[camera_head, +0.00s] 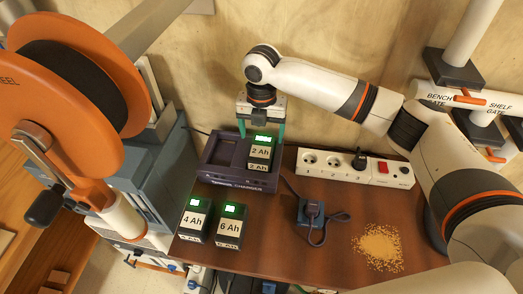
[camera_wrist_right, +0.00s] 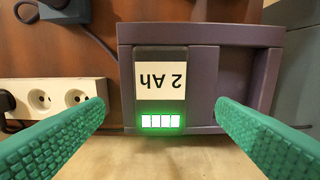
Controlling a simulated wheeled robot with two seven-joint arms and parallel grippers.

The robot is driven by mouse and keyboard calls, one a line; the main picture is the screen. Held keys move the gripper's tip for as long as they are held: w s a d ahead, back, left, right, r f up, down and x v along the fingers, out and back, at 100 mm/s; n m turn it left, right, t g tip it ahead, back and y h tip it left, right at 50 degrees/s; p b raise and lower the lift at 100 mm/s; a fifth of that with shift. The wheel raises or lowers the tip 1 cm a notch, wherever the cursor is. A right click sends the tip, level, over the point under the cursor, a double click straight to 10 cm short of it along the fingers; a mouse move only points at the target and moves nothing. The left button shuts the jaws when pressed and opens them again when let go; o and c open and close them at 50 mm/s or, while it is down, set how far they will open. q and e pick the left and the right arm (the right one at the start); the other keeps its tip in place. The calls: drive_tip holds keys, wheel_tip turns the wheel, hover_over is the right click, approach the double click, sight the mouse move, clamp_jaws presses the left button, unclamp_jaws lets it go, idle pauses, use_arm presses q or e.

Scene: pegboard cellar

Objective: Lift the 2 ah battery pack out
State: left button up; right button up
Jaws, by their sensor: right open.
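The 2 Ah battery pack (camera_head: 261,153) sits in the right bay of the dark purple charger (camera_head: 222,178) at the back of the bench. It is dark with a white label and a lit green display. In the right wrist view the pack (camera_wrist_right: 160,82) lies between my two green fingers, with its display toward the bottom of the picture. My right gripper (camera_head: 261,134) is open, with a finger on either side of the pack. In the right wrist view the gripper (camera_wrist_right: 160,106) shows clear gaps to the pack on both sides. My left gripper is out of view.
A 4 Ah pack (camera_head: 194,220) and a 6 Ah pack (camera_head: 230,226) stand in front of the charger. A white socket strip (camera_head: 328,164) lies right of it. A plug with cable (camera_head: 311,213) and a sawdust pile (camera_head: 379,246) lie on the brown bench (camera_head: 285,262). An orange reel (camera_head: 75,70) fills the left.

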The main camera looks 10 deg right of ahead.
sight(262, 147)
wheel_tip(262, 147, down, 5)
drive_tip(key=shift+r+p, duration=0.1)
drive_tip(key=shift+p, duration=0.9)
drive_tip(key=shift+f, duration=0.5)
drive_tip(key=c, duration=0.9)
drive_tip(key=shift+r, duration=0.1)
drive_tip(key=shift+c, duration=0.6)
drive_tip(key=shift+w+r, duration=0.1)
drive_tip(key=shift+r, duration=0.05)
wheel_tip(262, 147, up, 8)
drive_tip(key=shift+r+b, duration=0.15)
drive_tip(key=shift+b, duration=0.95)
drive_tip(key=shift+r, duration=0.75)
